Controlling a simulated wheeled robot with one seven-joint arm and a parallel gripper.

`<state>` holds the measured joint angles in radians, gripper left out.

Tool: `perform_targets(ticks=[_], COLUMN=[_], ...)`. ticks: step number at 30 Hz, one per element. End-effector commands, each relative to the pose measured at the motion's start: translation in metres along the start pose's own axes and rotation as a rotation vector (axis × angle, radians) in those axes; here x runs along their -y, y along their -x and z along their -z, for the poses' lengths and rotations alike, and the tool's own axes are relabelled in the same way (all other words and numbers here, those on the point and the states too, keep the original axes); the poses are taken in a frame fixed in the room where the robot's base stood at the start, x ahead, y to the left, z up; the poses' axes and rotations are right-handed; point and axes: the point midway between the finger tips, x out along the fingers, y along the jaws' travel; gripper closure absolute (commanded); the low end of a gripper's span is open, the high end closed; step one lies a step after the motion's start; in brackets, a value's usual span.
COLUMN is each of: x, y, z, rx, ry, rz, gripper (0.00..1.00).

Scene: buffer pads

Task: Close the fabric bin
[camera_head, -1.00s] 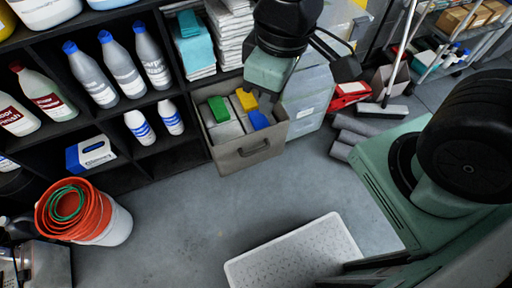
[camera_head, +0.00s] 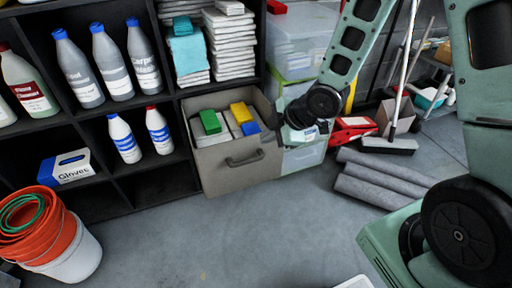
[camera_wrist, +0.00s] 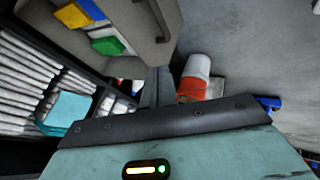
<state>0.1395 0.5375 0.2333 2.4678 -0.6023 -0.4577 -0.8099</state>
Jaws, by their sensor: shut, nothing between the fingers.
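The fabric bin (camera_head: 215,172) is a grey-beige box with a dark handle on its front. It sticks out of the lower shelf compartment, its top open. Green, yellow and blue items lie on pale stacks inside it. My gripper (camera_head: 288,131) is at the right of the bin, close to its front right corner; I cannot tell whether they touch. In the wrist view the bin's front and handle (camera_wrist: 160,22) show at the top, beyond the shut, empty fingers (camera_wrist: 158,84). The fingertips are small and partly hidden in the head view.
The black shelf (camera_head: 172,92) holds bottles, folded towels and a glove box. Clear plastic bins (camera_head: 303,158) stand right of the fabric bin. Grey rolls (camera_head: 375,184) lie on the floor further right. A white bucket (camera_head: 77,255) stands at lower left.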

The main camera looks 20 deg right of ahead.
Motion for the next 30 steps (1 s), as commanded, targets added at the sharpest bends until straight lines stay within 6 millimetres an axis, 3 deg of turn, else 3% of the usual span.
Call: perform_targets(ticks=[15, 21, 30], x=[0.002, -0.026, -0.036], y=[-0.098, -0.108, -0.112], z=[0.000, 0.000, 0.001], rx=[0.000, 0.001, 0.002], ry=[-0.001, -0.003, -0.002], rz=[0.002, -0.002, 0.000], gripper=[1.00, 1.00, 1.00])
